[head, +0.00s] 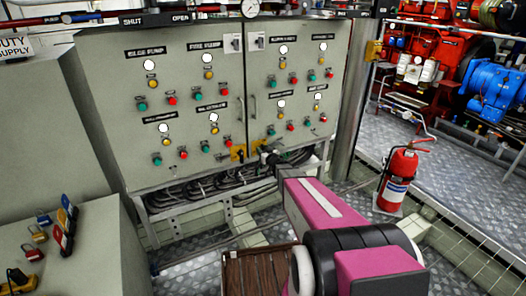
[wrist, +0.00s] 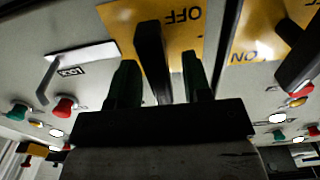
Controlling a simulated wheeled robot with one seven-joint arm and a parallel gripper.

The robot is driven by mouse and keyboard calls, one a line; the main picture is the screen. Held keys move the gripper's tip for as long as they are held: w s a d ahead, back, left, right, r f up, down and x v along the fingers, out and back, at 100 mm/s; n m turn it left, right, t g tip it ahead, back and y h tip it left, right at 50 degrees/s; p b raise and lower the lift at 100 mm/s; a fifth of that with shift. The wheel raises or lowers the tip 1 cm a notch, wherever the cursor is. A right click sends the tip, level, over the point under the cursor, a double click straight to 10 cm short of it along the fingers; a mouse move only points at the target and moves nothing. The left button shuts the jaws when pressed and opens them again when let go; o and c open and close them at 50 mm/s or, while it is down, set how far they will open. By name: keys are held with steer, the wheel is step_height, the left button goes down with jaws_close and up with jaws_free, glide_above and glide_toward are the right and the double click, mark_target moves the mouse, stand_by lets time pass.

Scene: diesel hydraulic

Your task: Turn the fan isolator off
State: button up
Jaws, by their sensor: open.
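Two yellow isolator plates are on the grey cabinet front. In the wrist view the lettering is upside down. One plate (wrist: 185,35) shows OFF and carries a black lever handle (wrist: 150,55). The other plate (wrist: 250,40), to the right, shows ON beside a second black handle (wrist: 302,55). No fan label is readable, so I cannot tell which is the fan isolator. My gripper (wrist: 160,78) is open, with the OFF plate's handle between its dark green fingers. Gaps show on both sides; contact is unclear. In the head view my gripper (head: 268,155) is at the cabinet's lower middle, partly hiding the plates.
The cabinet (head: 190,90) carries several red and green buttons and lamps. Cables run below it. A white-plated lever (wrist: 75,62) is left of my gripper in the wrist view. A fire extinguisher (head: 398,180) stands right of my arm. Padlocks (head: 66,225) sit on the left cabinet.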

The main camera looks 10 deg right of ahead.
steer(key=shift+w+a, duration=0.1)
steer(key=shift+w, duration=0.1)
jaws_close()
steer(key=shift+n, duration=0.3)
steer(key=n, duration=0.4)
steer(key=shift+s+a, duration=0.1)
steer(key=shift+a, duration=0.05)
steer(key=n, duration=0.4)
steer(key=shift+a+f+n, duration=0.1)
steer(key=shift+f+n, duration=0.05)
steer(key=shift+n, duration=0.25)
steer(key=n, duration=0.4)
steer(key=shift+a+f, duration=0.1)
steer(key=shift+f, duration=0.05)
steer(key=shift+f+n, duration=0.15)
steer(key=shift+n, duration=2.05)
